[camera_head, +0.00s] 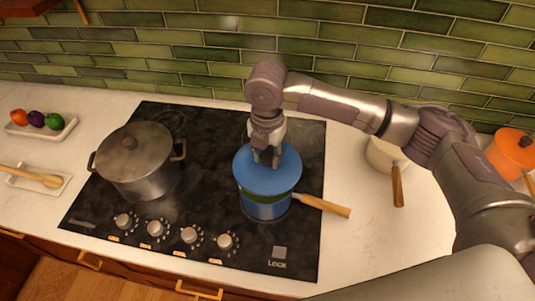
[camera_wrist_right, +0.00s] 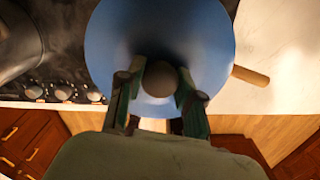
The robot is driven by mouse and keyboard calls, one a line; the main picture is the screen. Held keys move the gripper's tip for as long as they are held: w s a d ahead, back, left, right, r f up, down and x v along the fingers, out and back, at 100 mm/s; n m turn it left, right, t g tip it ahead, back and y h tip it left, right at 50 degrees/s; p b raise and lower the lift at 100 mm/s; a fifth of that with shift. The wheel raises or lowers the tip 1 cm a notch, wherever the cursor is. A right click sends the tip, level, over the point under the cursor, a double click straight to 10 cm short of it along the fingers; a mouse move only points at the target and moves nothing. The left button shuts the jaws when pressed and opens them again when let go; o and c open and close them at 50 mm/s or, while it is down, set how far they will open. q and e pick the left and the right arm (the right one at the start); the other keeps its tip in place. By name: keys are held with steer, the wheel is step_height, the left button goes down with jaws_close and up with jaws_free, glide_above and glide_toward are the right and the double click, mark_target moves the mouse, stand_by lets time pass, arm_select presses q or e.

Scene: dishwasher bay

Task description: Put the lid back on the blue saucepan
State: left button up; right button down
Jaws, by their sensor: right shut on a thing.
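The blue lid (camera_head: 283,181) is over the blue saucepan (camera_head: 265,210) on the right part of the cooktop, roughly level. It covers the pan's opening, and a dark green band shows just under its edge. I cannot tell whether the lid rests on the rim or is slightly above it. My right gripper (camera_head: 267,158) points down and is shut on the lid's knob. In the right wrist view, the gripper (camera_wrist_right: 160,90) has its fingers either side of the dark round knob, with the blue lid (camera_wrist_right: 160,30) behind. The pan's wooden handle (camera_head: 325,206) points right. My left gripper is out of view.
A large grey lidded pot (camera_head: 137,165) stands on the left of the black cooktop (camera_head: 205,200). A cream pan (camera_head: 382,155) and an orange lidded pot (camera_head: 508,155) stand on the right counter, partly behind my arm. Trays with fruit and a wooden spoon lie far left.

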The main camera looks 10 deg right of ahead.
mark_target(266, 168)
step_height(266, 168, down, 4)
steer(key=b, duration=0.3)
steer(key=shift+w+a+r, duration=0.15)
steer(key=shift+r, duration=0.1)
steer(key=shift+f, duration=0.95)
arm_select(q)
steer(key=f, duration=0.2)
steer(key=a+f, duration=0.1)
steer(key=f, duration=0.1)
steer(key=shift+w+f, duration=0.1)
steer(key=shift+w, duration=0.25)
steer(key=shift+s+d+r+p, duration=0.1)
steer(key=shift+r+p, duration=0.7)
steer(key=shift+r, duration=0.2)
arm_select(e)
steer(key=shift+r, duration=0.1)
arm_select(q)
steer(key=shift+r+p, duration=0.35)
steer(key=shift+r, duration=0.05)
arm_select(e)
steer(key=shift+f, duration=0.2)
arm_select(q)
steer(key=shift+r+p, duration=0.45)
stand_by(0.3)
arm_select(e)
steer(key=c, duration=0.7)
jaws_free()
